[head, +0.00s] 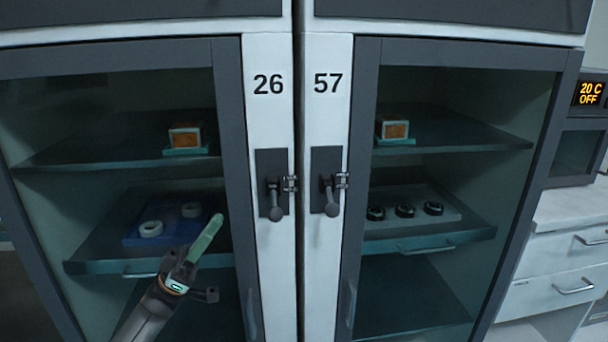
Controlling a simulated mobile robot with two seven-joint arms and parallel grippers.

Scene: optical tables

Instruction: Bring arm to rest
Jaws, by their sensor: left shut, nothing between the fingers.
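My left gripper (207,238) comes in from the lower left, in front of the glass of the left cabinet door marked 26. Its pale green fingers are shut together and point up and to the right, with nothing between them. The fingertips are left of and a little below the left door's latch handle (274,200), apart from it. My right gripper is not in view.
Two cabinets stand side by side, the left door (229,130) and the right door (362,120) both shut. Behind the glass are shelves with boxes, a blue tray (133,238) and a tray (452,212) with black rings. A drawer unit (560,255) stands at right.

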